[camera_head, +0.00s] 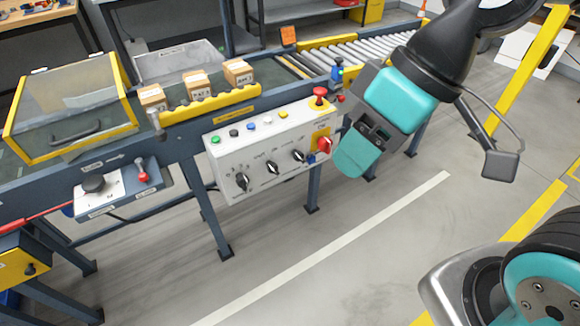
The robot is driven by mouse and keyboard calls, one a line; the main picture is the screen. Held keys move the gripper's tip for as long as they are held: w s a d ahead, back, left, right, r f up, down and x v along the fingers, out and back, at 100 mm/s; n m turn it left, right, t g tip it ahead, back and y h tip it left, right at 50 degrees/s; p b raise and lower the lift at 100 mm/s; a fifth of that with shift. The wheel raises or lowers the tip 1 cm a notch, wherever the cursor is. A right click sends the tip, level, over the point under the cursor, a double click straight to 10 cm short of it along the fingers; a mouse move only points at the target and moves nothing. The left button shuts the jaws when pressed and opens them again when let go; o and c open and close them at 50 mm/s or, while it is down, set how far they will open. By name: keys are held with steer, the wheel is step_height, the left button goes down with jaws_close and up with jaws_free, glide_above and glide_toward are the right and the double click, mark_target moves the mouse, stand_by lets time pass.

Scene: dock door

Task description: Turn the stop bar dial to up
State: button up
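A white control box (262,158) hangs on the front of the conveyor. Three black dials with white pointers sit on its face: a left one (241,181), a middle one (272,168) and a right one (299,156). Their labels are too small to read, so I cannot tell which is the stop bar dial. A red rotary switch (324,145) on a yellow plate is at the box's right end. My gripper (352,153) is just right of the box, apart from the black dials. Its fingertips are not clear, and I cannot tell whether it is open.
Coloured buttons and a red mushroom button (320,93) top the box. Cartons (195,84) stand behind a yellow toothed bar (210,104). Left are a clear yellow-framed cover (70,110) and a small panel (115,188) with a black knob and red-tipped lever. Floor in front is clear.

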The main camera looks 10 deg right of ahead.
steer(key=w+f+n+t+y+b, duration=0.15)
steer(key=w+f+t+b, duration=0.35)
steer(key=f+b, duration=0.95)
steer(key=t+b, duration=1.1)
steer(key=b, duration=2.1)
glide_toward(303, 161)
steer(key=shift+n+h, duration=0.35)
steer(key=shift+h, duration=0.1)
steer(key=p+x, duration=0.3)
steer(key=x, duration=0.1)
steer(key=p+x, duration=0.4)
steer(key=x, duration=0.1)
steer(key=shift+w+a+r, duration=0.1)
steer(key=shift+w+a, duration=0.1)
steer(key=shift+a, duration=0.15)
steer(key=shift+c, duration=0.4)
steer(key=c, duration=0.5)
